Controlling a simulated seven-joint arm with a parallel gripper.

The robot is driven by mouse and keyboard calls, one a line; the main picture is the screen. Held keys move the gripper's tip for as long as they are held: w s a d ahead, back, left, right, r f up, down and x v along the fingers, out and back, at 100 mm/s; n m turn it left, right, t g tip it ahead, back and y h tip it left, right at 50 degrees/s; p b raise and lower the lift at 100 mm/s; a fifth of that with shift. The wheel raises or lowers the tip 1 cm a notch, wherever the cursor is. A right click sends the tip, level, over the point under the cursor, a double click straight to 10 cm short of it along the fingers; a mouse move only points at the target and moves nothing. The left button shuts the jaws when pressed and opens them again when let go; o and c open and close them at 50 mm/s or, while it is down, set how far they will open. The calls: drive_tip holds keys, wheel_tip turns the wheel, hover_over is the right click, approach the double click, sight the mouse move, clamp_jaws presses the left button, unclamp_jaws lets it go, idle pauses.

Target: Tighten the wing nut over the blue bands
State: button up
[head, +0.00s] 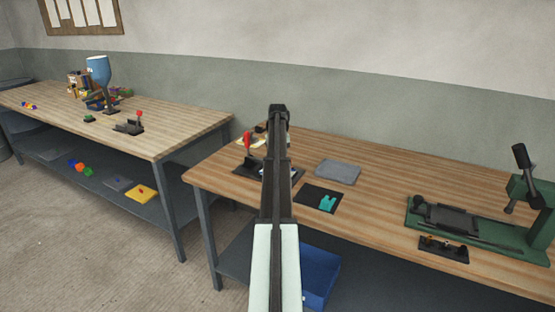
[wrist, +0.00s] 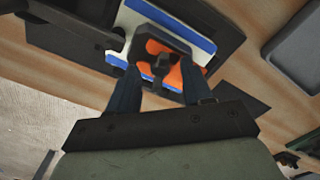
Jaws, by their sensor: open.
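In the wrist view, a dark knob-like piece, apparently the wing nut (wrist: 161,64), stands over a dark bracket on an orange part (wrist: 190,76). Around it lies a white plate (wrist: 128,20) with blue bands (wrist: 204,46). My gripper (wrist: 163,72) is open, one finger on each side of the nut, with space between; I cannot tell its height above it. In the head view, my arm covers most of this assembly; its dark base plate (head: 247,168) shows on the right-hand bench, and my gripper is hidden.
A red-handled clamp (head: 247,142) stands at the left of the base plate. A grey slab (head: 338,172) and a dark mat (head: 318,198) with a teal piece (head: 327,203) lie to the right. A green press (head: 480,222) stands farther right. Bare bench (head: 385,190) lies between.

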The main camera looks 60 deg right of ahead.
wheel_tip(320, 180, up, 14)
drive_tip(key=shift+f, duration=0.15)
idle(0.4)
drive_tip(key=shift+c, duration=0.3)
